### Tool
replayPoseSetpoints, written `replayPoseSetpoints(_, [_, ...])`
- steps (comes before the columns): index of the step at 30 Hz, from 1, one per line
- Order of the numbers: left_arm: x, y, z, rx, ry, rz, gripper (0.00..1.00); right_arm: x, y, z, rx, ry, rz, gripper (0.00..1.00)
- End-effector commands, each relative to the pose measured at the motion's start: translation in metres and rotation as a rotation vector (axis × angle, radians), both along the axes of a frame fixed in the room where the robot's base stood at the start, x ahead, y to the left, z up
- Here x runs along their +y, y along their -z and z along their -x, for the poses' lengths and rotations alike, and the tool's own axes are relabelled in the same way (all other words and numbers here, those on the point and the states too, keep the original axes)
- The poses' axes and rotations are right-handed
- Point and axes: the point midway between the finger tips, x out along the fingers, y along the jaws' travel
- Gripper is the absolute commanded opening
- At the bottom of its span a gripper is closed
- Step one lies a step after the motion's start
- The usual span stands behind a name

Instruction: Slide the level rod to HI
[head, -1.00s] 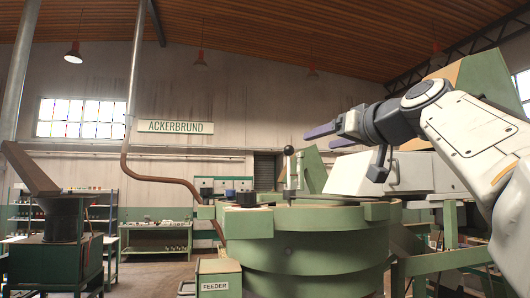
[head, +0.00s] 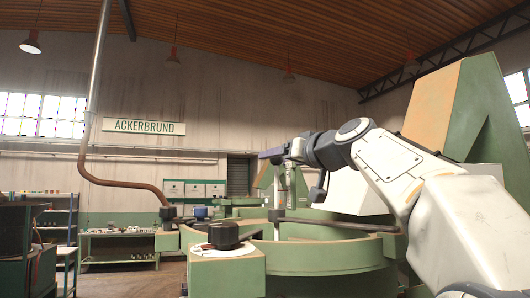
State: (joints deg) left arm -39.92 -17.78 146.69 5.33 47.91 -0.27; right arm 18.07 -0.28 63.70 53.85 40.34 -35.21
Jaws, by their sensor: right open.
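A thin upright metal rod (head: 277,190), which looks like the level rod, stands at the green round hopper (head: 330,257) with a dark collar partway down. Its top is hidden at or behind my right gripper (head: 270,154). The gripper's purple fingers point left, level with the rod's upper part. It is open; I cannot tell whether the rod is between the fingers or behind them. No HI mark is readable. My left gripper is out of view.
A black knob (head: 223,235) sits on a white dial plate on a green box at the front left. A dark curved bar (head: 335,222) crosses the hopper. A tall green-and-tan hopper part (head: 465,110) stands at right. A workbench (head: 120,245) stands at the back left.

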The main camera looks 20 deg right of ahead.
Motion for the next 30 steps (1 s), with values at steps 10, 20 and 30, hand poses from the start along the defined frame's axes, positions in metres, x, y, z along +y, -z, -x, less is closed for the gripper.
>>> replayPoseSetpoints(10, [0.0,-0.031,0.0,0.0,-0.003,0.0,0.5,0.008,-0.002,-0.044,0.001,0.003,-0.001,0.71])
replayPoseSetpoints(20, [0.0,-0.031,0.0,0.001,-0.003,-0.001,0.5,0.008,0.0,-0.047,0.0,0.004,0.0,0.71])
replayPoseSetpoints(30, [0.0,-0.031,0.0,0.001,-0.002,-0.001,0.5,0.008,0.0,-0.047,-0.001,0.004,0.0,0.0])
